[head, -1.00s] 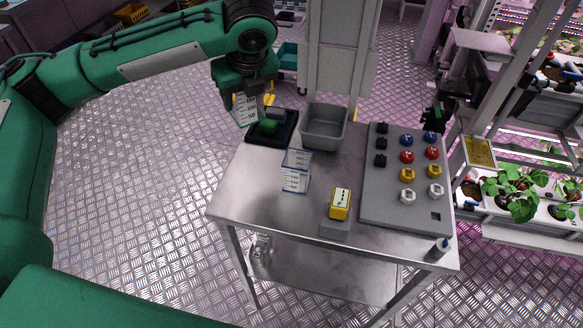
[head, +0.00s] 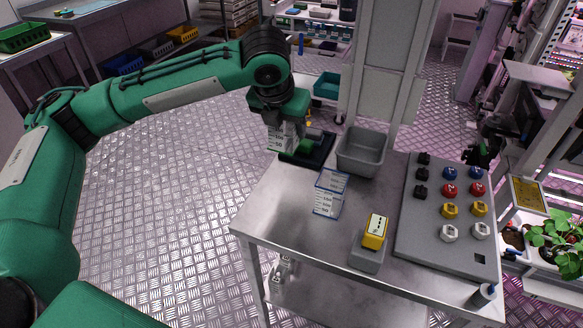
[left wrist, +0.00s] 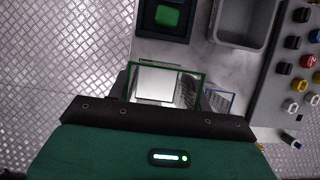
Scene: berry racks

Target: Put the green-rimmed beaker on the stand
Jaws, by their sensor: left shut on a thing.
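My left gripper (head: 280,110) is shut on the green-rimmed beaker (head: 280,138), a clear vessel with printed measuring marks. It holds the beaker beside the stand (head: 292,157), near the table's far left corner. The stand is a dark square base with a green pad, partly hidden by the gripper in the head view. In the left wrist view the beaker's green rim (left wrist: 202,90) shows at the gripper's edge (left wrist: 160,108), and the stand (left wrist: 150,27) lies apart from it, higher in the picture. The fingertips are hidden. My right gripper is not in view.
A blue-rimmed beaker (head: 328,200) stands on the metal table (head: 285,215), near the stand. A grey bin (head: 361,155) is right of the stand. A yellow device on a grey block (head: 372,240) and a grey panel of knobs (head: 425,235) fill the right side. The table's front left is clear.

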